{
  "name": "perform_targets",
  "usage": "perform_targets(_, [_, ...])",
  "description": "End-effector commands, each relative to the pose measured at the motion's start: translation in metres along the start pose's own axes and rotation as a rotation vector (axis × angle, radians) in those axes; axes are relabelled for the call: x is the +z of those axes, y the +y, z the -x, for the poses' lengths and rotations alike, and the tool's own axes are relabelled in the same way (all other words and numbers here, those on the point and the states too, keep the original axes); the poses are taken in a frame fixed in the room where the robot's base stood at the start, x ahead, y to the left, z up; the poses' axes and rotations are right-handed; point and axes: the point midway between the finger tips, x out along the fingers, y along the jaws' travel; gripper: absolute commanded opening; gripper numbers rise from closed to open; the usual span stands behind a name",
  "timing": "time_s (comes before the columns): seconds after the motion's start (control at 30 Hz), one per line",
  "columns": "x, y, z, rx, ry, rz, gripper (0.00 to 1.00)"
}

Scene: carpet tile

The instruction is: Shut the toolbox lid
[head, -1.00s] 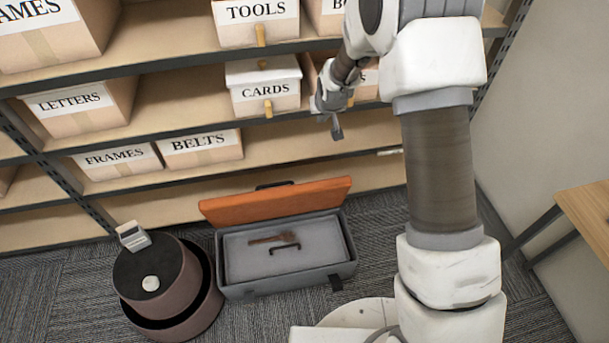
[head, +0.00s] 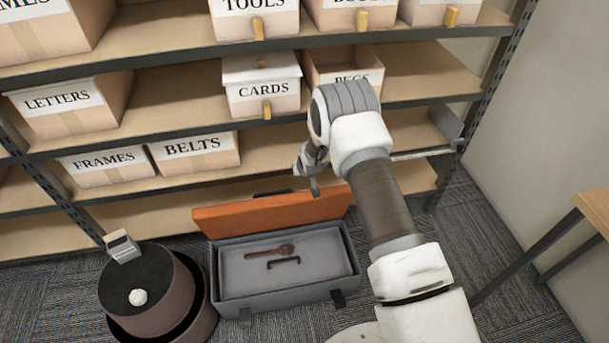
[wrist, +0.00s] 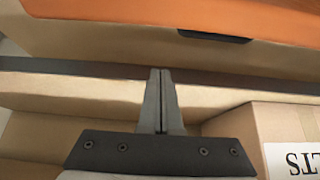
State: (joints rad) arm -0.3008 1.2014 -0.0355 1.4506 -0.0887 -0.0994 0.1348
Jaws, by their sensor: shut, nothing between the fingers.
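The grey toolbox (head: 232,308) stands on the carpet in the head view, with its orange lid (head: 245,215) raised at the back. A grey tray (head: 320,250) inside holds a brown tool (head: 270,251) and shows a dark handle (head: 284,262). My gripper (head: 316,194) is above the right part of the lid in the head view. In the wrist view my gripper (wrist: 161,72) has its fingers together and empty, with the lid's orange edge (wrist: 285,20) and a dark handle (wrist: 214,37) beyond the tips. I cannot see any contact with the lid.
The shelving (head: 400,75) with labelled boxes stands close behind the toolbox. A BELTS box (head: 195,153) is on a lower shelf; it also shows in the wrist view (wrist: 275,130). A wooden table (head: 597,205) is at the right.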

Motion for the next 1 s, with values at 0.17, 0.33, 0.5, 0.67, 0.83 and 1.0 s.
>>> perform_targets(0.17, [0.002,0.000,-0.033,0.000,0.000,0.000,0.00])
perform_targets(0.33, [0.005,0.000,-0.045,0.000,-0.002,0.000,0.00])
perform_targets(0.5, [0.022,0.000,-0.038,0.000,-0.002,0.000,0.00])
perform_targets(0.67, [0.033,0.000,-0.034,0.000,-0.001,0.000,0.00])
perform_targets(0.83, [0.037,0.000,-0.032,0.000,0.000,-0.001,0.00])
perform_targets(1.0, [0.038,0.000,-0.032,0.000,0.000,0.000,0.00])
